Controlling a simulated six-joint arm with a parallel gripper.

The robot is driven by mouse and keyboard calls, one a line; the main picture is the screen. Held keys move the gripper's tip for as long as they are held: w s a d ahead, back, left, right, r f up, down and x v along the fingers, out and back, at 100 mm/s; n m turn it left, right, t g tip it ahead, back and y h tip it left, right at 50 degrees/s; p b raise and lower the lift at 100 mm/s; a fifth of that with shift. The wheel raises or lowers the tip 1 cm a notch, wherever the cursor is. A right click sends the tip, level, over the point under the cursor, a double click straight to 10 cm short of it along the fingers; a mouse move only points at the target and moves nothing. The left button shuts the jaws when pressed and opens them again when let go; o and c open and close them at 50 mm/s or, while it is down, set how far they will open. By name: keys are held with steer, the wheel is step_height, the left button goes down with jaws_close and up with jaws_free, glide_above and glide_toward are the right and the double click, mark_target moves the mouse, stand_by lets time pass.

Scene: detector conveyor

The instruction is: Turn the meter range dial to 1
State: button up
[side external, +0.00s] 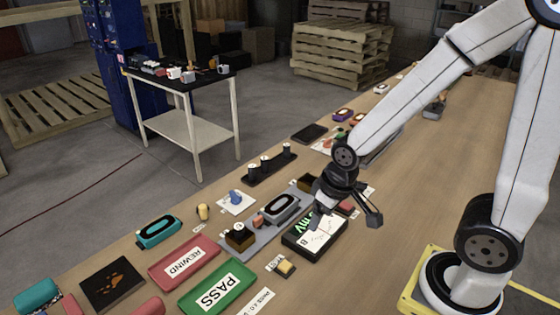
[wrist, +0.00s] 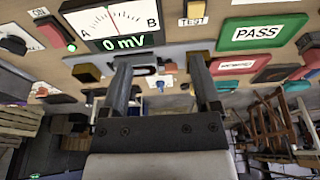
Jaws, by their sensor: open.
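The meter (side external: 322,238) is a black box with a white A–B scale face, lying on the bench below my gripper. In the wrist view the meter (wrist: 126,42) reads "0 mV" in green at top left. A black knob on a white plate (wrist: 14,43) shows at the far left edge of the wrist view; its markings are too small to read. A blue knob on a white card (wrist: 157,83) shows between my fingers, and the blue knob (side external: 236,197) is left of the meter in the side view. My gripper (side external: 343,216) is open and empty above the meter's far end.
A grey conveyor carries a grey ring-topped block (side external: 281,207) and a box (side external: 240,236). A yellow TEST button (side external: 285,267) sits near the meter. Bare bench lies to the right.

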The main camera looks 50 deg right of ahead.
steer(key=shift+o, duration=0.7)
steer(key=m+g, duration=0.3)
steer(key=m, duration=0.9)
glide_above(360, 182)
steer(key=f, duration=0.4)
steer(key=shift+w+a+f, duration=0.1)
steer(key=shift+a+f, duration=0.25)
steer(key=shift+a, duration=0.05)
steer(key=shift+d+f, duration=0.1)
steer(key=shift+d, duration=0.35)
steer(key=shift+f, duration=3.9)
steer(key=c, duration=1.2)
